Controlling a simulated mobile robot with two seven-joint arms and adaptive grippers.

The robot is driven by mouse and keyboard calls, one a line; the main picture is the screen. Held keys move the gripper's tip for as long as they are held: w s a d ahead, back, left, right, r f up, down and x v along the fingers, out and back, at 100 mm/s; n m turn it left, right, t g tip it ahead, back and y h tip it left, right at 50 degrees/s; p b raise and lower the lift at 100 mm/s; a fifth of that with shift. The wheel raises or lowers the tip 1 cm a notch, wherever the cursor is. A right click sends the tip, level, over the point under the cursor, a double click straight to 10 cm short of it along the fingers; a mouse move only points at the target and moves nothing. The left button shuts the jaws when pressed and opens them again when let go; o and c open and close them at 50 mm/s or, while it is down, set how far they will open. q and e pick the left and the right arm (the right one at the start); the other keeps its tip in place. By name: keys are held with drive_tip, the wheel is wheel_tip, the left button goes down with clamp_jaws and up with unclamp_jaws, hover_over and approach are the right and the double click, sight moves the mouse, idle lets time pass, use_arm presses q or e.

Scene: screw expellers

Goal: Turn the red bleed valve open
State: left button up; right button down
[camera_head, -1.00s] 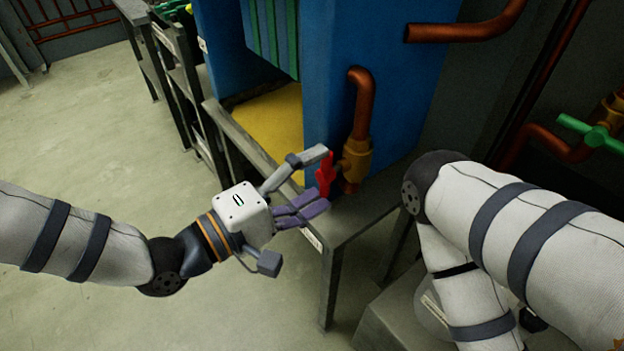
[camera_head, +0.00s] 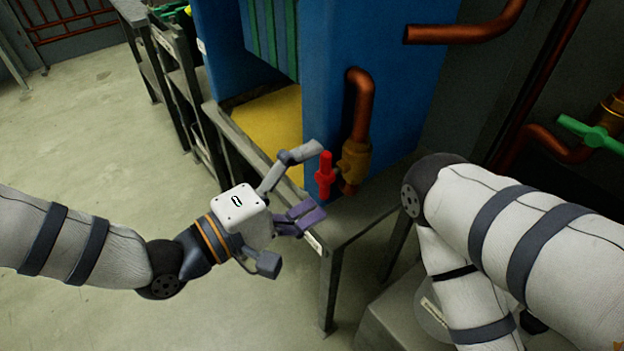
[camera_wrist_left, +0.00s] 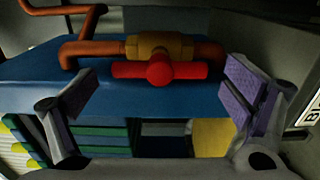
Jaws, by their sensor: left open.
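The red bleed valve handle (camera_head: 325,174) stands upright in the head view, on the side of a brass valve body (camera_head: 355,160). In the left wrist view the red handle (camera_wrist_left: 160,70) lies crosswise in front of the brass body (camera_wrist_left: 155,46), with its round hub toward the camera. My left gripper (camera_head: 305,183) is open just left of the handle, apart from it. In the wrist view its two fingers (camera_wrist_left: 163,93) are spread on either side of the handle, with nothing between their pads. My right gripper is out of view; only my right arm shows.
A copper pipe (camera_head: 361,95) rises from the valve beside the blue machine housing (camera_head: 385,70). A grey metal stand (camera_head: 345,222) edges the space below. A green valve handle (camera_head: 597,136) is at the far right. Open floor (camera_head: 110,130) lies to the left.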

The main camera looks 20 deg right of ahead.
use_arm(q)
drive_tip(key=shift+a, duration=0.1)
drive_tip(key=v, duration=1.1)
drive_tip(key=shift+s+a, duration=0.15)
drive_tip(key=shift+a, duration=0.25)
drive_tip(key=s+a+f+g+y+p, duration=0.1)
drive_tip(key=s+a+f+y+p, duration=0.1)
drive_tip(key=s+f+y+p, duration=0.3)
drive_tip(key=s+a+f+g+y, duration=0.1)
drive_tip(key=s+a+f+y, duration=0.2)
drive_tip(key=s+f, duration=0.4)
drive_tip(key=s+a+f+m+g+y+p, duration=0.1)
drive_tip(key=s+a+m+g+y+p, duration=0.1)
drive_tip(key=s+a, duration=0.6)
drive_tip(key=s+a+f+m+g+y+p, duration=0.1)
drive_tip(key=s+a+g+y, duration=0.3)
drive_tip(key=s, duration=0.9)
drive_tip(key=a+f+y+p, duration=0.1)
drive_tip(key=a+y, duration=0.2)
drive_tip(key=a, duration=0.2)
drive_tip(key=shift+m+g+p, duration=0.3)
drive_tip(key=shift+m+g, duration=0.1)
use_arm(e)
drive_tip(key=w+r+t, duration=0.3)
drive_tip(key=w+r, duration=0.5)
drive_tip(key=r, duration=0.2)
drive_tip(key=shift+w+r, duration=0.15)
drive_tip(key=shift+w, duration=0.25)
